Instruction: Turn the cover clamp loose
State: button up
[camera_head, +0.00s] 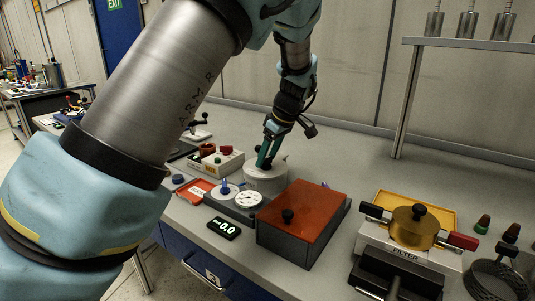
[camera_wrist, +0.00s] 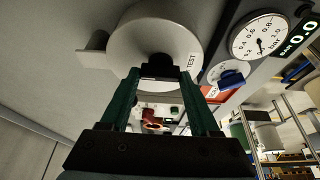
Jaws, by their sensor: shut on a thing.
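A pale grey round vessel (camera_head: 265,183) stands on the bench, and in the wrist view it carries a label reading TEST (camera_wrist: 192,62). A small dark knob (camera_wrist: 157,68) shows on it between my fingers. My gripper (camera_head: 266,163) points down at the vessel, its green fingers closed on this knob. The fingers hide most of the knob in the head view. At the right, a gold round cover (camera_head: 412,228) sits on the housing marked FILTER (camera_head: 408,255), with a black and a red handle at its sides. I cannot tell which part is the cover clamp.
A dark box with an orange lid and black knob (camera_head: 303,215) stands right of the vessel. A dial gauge (camera_head: 248,199), a blue valve handle (camera_head: 225,188) and a 0.0 display (camera_head: 223,228) are in front of it. A metal rack (camera_head: 470,46) stands at the back right.

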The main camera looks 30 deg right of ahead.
dwell(0.5)
jog(key=o, duration=1.4)
jog(key=shift+c, duration=0.2)
jog(key=b+v, duration=0.1)
jog(key=v, duration=0.9)
jog(key=shift+r, duration=0.4)
jog(key=shift+d, duration=0.1)
